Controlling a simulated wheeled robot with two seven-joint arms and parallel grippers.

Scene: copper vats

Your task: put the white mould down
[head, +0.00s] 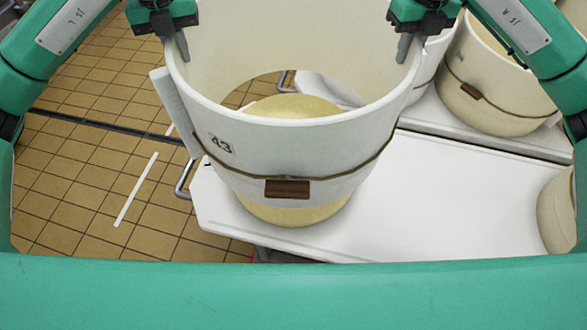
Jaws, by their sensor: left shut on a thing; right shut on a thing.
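The white mould (325,150) is a wide open hoop marked 43, with a dark cord and a brown wooden block (287,188) on its front. My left gripper (181,45) is shut on its left rim and my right gripper (404,47) is shut on its right rim. A pale yellow cheese (295,214) shows below the mould's lower edge and through its open bottom. Floor and table also show through the hoop, so the mould appears raised. Whether it touches the cheese is hidden.
Another corded mould with cheese (490,90) stands behind at the right, and a pale round form (556,210) is at the right edge. Tiled floor (80,190) lies left.

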